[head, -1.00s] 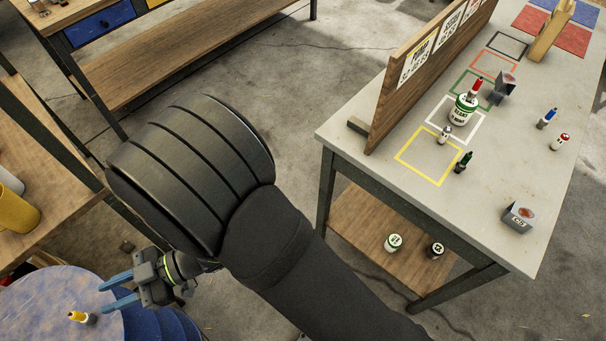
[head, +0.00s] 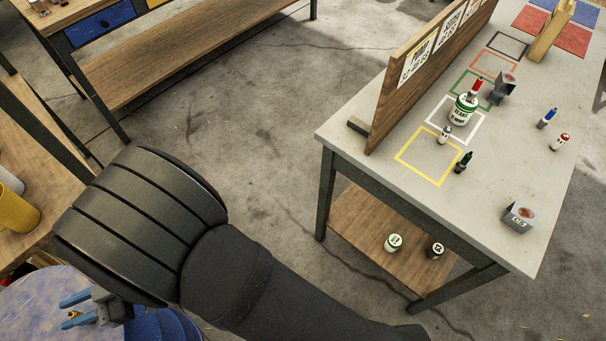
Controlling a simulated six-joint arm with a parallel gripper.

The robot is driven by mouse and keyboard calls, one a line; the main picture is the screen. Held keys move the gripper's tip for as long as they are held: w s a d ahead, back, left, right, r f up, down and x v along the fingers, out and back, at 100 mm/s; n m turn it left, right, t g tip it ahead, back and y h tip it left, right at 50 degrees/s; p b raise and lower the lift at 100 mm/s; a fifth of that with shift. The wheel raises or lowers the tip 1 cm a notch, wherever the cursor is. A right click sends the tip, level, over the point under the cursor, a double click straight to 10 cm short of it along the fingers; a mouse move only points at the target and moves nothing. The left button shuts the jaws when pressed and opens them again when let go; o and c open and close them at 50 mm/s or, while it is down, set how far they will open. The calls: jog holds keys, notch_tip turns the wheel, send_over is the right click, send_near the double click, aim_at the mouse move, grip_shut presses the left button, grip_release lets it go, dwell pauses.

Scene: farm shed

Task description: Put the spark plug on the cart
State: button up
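A small yellow-tipped piece (head: 74,314), which may be the spark plug, is on the round blue drum (head: 35,290) at the lower left. Its lower part is hidden. My gripper (head: 76,309), with blue fingers, is at the drum. Its fingers are apart, one on either side of the yellow tip in the picture. I cannot tell whether they touch it. No thing is clearly a cart; the grey-topped table (head: 500,235) at right has a lower wooden shelf (head: 365,235).
On the grey top are colour outlines, a wooden sign board (head: 415,70), a green-white can (head: 463,112), several small coloured-tip pieces and a metal block (head: 517,215). Two small cans stand on its shelf. A wooden bench with a yellow mug (head: 15,210) is at left. Floor between is clear.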

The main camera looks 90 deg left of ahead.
grip_shut()
